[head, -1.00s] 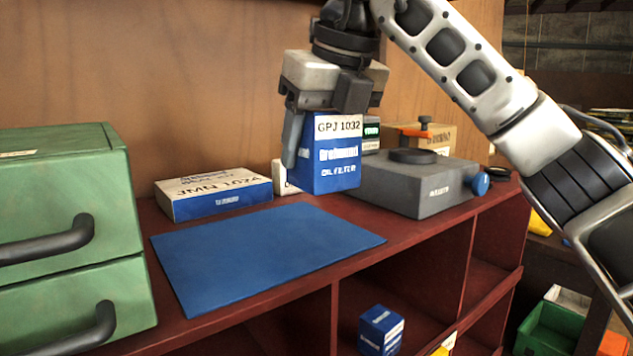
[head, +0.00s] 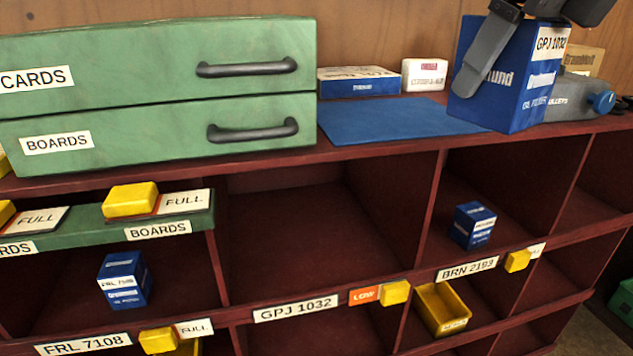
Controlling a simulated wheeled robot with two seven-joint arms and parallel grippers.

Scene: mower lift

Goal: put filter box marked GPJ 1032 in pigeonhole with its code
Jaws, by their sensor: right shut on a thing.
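The blue and white filter box marked GPJ 1032 (head: 505,85) is at the upper right in the head view, upright, in front of the blue mat's right end. My right gripper (head: 500,50) is shut on it; only part of the gripper shows at the top edge. The label GPJ 1032 (head: 296,308) is on the shelf edge below an empty pigeonhole (head: 300,235) in the middle, beside an orange LOW tag (head: 364,295) and a yellow block (head: 396,292). My left gripper is out of view.
Green drawers (head: 160,90) stand on the top at left. A blue mat (head: 385,122) lies on the top. Neighbouring pigeonholes hold blue boxes, at left (head: 123,280) over FRL 7108 and at right (head: 473,225) over BRN 2193. A yellow bin (head: 442,308) sits lower right.

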